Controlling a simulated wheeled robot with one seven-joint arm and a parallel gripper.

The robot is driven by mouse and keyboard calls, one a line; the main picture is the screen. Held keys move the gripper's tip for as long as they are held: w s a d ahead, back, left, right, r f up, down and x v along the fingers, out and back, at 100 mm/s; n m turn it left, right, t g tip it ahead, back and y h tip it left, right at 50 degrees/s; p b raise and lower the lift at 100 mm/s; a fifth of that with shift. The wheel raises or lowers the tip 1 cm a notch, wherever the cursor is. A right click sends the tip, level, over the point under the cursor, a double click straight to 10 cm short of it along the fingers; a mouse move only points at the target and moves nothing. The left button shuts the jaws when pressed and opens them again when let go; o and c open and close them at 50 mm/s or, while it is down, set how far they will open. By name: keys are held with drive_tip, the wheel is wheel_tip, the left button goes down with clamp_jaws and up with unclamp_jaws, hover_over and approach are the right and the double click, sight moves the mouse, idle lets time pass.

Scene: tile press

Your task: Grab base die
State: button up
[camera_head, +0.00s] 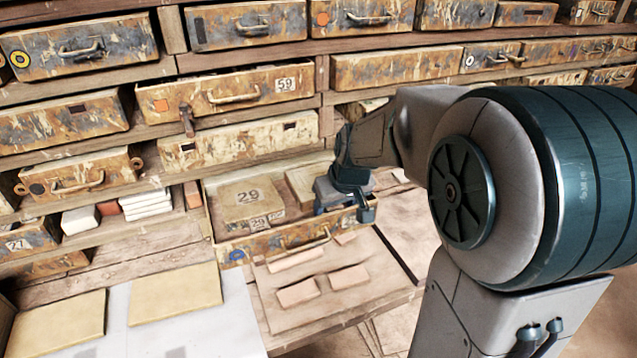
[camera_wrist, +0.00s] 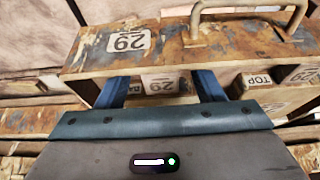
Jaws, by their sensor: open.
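An open drawer (camera_head: 285,240) holds two tan blocks. The left block (camera_head: 245,200) is marked 29, and "TOP" shows on its side in the wrist view (camera_wrist: 258,80). The right block (camera_head: 302,178) is plain on top in the head view and is likely the base die; it is partly hidden by my gripper (camera_head: 342,192). In the wrist view my gripper (camera_wrist: 160,88) is open, with its two blue fingers reaching down into the drawer on either side of a block face (camera_wrist: 160,80) marked 29. Whether they touch it cannot be told.
The drawer front (camera_wrist: 190,48) with its metal handle (camera_wrist: 250,22) stands close beyond my fingers. Shut drawers surround it. A low bench (camera_head: 340,318) with several pinkish tiles and a white surface with tan slabs (camera_head: 175,295) lie in front.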

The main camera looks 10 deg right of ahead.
drive_tip(key=shift+f, duration=0.1)
drive_tip(key=c, duration=1.1)
drive_tip(key=shift+w, duration=0.1)
clamp_jaws()
